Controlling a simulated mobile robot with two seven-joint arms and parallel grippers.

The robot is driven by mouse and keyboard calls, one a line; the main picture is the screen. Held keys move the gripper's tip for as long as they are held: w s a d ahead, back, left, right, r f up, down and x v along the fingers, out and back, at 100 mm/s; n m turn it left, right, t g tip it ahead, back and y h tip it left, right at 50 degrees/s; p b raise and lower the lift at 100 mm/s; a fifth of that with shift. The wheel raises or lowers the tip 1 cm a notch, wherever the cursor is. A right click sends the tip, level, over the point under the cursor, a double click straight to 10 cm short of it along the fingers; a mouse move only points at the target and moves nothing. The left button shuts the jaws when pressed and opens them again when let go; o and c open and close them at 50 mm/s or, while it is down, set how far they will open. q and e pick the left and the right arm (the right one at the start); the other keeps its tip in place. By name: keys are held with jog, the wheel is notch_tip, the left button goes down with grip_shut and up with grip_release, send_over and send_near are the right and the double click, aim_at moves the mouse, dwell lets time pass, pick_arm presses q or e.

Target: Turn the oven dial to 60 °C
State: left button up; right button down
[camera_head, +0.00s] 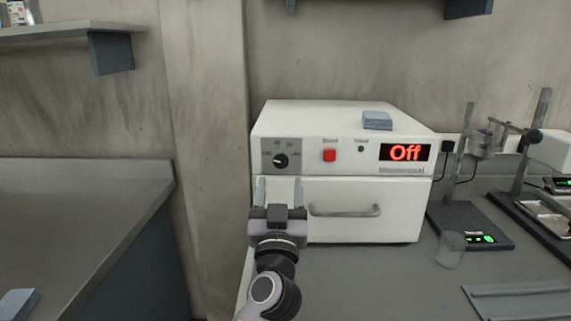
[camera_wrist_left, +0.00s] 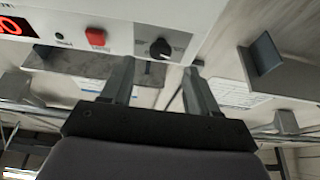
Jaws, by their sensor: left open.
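The dial also shows in the left wrist view (camera_wrist_left: 160,49), beyond the fingertips. My left gripper (camera_head: 278,190) is open and empty, just below the dial in the head view and apart from it. Its two fingers also show in the left wrist view (camera_wrist_left: 158,78). My right gripper is not in view.
A red button (camera_head: 329,155) sits right of the dial, and the oven door handle (camera_head: 345,210) is below. A blue-grey block (camera_head: 377,120) lies on the oven. A stand with a green display (camera_head: 480,239) and a clear beaker (camera_head: 450,249) are to the right.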

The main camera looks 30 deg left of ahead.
aim_at(281, 163)
pick_arm(q)
jog(key=p+x, duration=0.1)
jog(key=x, duration=0.3)
jog(key=shift+r, duration=0.1)
jog(key=shift+w+a+r+p, duration=0.15)
jog(key=shift+w+a+p, duration=0.25)
jog(key=shift+w, duration=0.1)
jog(key=c, duration=1)
